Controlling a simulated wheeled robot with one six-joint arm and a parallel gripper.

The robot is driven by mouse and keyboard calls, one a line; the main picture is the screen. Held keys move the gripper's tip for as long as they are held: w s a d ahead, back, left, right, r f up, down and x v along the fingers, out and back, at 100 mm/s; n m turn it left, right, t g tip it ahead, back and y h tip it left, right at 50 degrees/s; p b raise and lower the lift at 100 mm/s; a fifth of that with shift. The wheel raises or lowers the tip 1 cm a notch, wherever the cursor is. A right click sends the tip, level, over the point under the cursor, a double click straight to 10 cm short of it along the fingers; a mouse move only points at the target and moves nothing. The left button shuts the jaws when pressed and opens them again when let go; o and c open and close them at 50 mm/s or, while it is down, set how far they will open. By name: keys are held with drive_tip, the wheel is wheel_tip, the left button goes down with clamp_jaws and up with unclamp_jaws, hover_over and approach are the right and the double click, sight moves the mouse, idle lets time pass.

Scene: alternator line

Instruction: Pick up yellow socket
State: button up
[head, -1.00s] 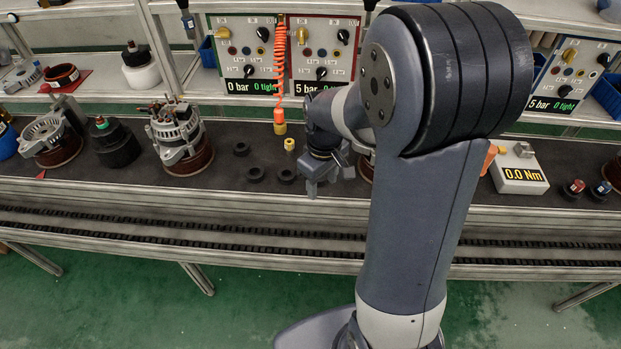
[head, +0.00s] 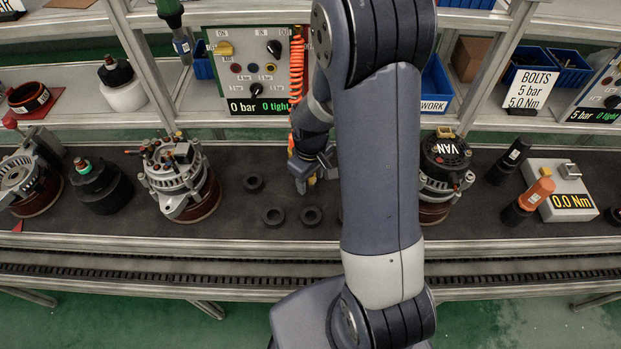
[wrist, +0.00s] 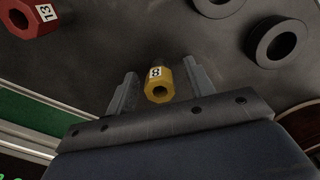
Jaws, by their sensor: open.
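The yellow socket (wrist: 157,86), a hex piece marked 8, lies between the two fingers of my gripper (wrist: 158,88) in the wrist view. Dark gaps show between it and both fingers, so it is not gripped. Its round hole faces the camera. The arm hides part of that area.
Black rings (head: 273,216) lie on the bench near my gripper. A red socket (wrist: 30,18) marked 13 is at the wrist view's upper left. An alternator (head: 180,185) stands to the left and another (head: 440,175) to the right. An orange coiled hose (head: 297,70) hangs behind.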

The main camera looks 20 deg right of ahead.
drive_tip(key=shift+c, duration=0.2)
drive_tip(key=c, duration=0.9)
wheel_tip(320, 180, up, 10)
drive_tip(key=shift+o, duration=1.4)
drive_tip(key=c, duration=0.3)
